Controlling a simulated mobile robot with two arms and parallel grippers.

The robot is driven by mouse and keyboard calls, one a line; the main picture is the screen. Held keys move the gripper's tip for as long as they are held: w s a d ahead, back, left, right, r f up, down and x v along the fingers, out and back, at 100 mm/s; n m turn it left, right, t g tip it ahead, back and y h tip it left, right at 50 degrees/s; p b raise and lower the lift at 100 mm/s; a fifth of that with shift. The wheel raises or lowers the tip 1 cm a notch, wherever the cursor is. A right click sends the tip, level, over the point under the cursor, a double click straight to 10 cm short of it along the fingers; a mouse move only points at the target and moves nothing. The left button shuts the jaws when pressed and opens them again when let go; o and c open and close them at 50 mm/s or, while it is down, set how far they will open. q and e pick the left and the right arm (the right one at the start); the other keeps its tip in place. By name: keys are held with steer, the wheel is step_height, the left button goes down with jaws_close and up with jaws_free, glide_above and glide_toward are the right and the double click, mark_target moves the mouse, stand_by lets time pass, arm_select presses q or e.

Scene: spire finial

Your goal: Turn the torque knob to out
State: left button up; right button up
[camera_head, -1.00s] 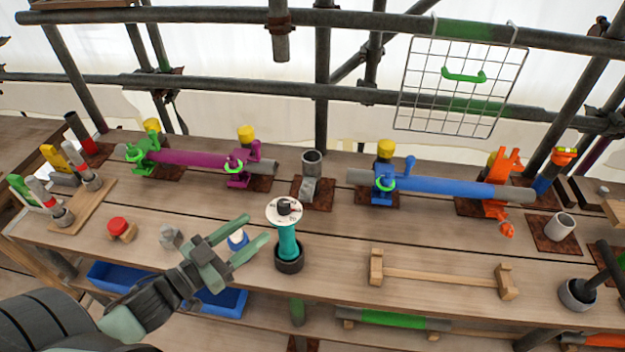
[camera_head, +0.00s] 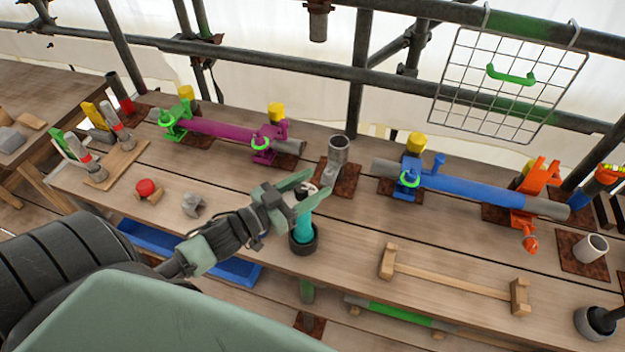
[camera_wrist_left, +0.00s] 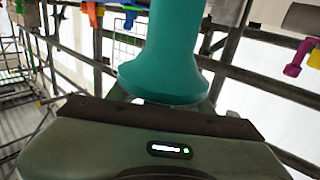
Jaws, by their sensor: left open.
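The teal torque tool (camera_head: 303,226) stands upright in a dark round holder (camera_head: 303,244) on the bench. Its white dial top, with the dark torque knob, is mostly hidden behind my left gripper (camera_head: 317,184). The left gripper is open, its two fingers reaching to the right on either side of the tool's top. I cannot tell whether they touch it. In the left wrist view the tool's flared teal body (camera_wrist_left: 172,60) fills the middle, right in front of the palm. The knob's setting cannot be read. My right gripper is not in view.
A metal tube (camera_head: 338,155) stands just behind the tool. Purple (camera_head: 215,132) and blue (camera_head: 465,188) clamped pipes lie along the back. A red-topped block (camera_head: 147,188) and a grey piece (camera_head: 193,205) sit to the left. A wooden rest (camera_head: 450,282) is at the right.

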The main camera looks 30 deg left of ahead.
arm_select(q)
steer(key=shift+w+d, duration=0.1)
steer(key=shift+w, duration=0.05)
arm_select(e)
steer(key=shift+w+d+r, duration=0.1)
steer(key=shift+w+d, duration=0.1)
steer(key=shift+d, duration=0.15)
arm_select(q)
steer(key=shift+c, duration=0.3)
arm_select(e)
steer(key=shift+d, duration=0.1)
arm_select(q)
jaws_close()
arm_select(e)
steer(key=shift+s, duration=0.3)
